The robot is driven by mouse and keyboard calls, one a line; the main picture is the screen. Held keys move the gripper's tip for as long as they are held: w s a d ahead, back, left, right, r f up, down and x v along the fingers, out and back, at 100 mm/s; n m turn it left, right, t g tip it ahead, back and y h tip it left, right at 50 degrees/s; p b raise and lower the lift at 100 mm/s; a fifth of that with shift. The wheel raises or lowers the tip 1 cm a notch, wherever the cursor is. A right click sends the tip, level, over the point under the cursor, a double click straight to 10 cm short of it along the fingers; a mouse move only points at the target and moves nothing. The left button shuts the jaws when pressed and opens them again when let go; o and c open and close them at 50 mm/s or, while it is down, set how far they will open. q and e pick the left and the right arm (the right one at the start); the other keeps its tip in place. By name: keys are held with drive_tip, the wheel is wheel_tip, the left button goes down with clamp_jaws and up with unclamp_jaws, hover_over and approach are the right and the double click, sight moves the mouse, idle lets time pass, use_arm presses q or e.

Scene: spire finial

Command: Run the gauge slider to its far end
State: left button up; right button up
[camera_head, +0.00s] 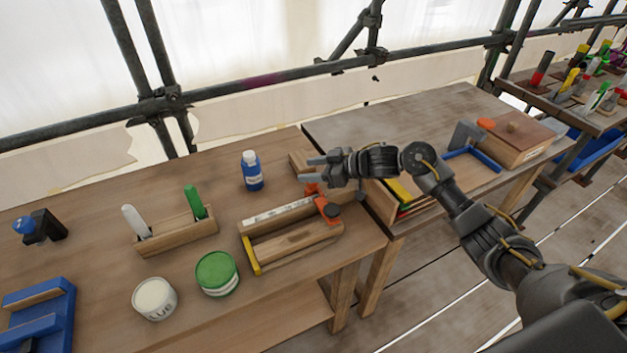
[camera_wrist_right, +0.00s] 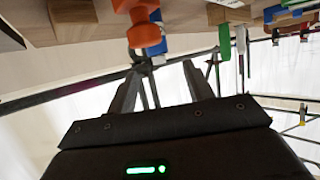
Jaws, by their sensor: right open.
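The gauge (camera_head: 294,246) is a wooden frame on the workbench, with a white scale strip (camera_head: 280,212) along its back and a yellow end piece (camera_head: 250,256) at its left. My right gripper (camera_head: 313,169) is open and empty, in the air above and behind the gauge's right end. In the right wrist view an orange knob-like part (camera_wrist_right: 147,36) appears just beyond the open fingers (camera_wrist_right: 160,88), not between them. I cannot tell the exact gap. My left gripper is not in view.
A blue bottle (camera_head: 252,171) stands behind the gauge. A wooden holder (camera_head: 176,236) with a white and a green handle is to the left. A green-lidded tin (camera_head: 217,273) and a white tin (camera_head: 154,298) stand in front. A second bench (camera_head: 400,125) is at right.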

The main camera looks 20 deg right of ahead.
drive_tip(key=s+a+r, duration=0.3)
drive_tip(key=s+r, duration=0.5)
drive_tip(key=s, duration=0.5)
drive_tip(key=shift+a+r, duration=0.4)
drive_tip(key=shift+w, duration=0.1)
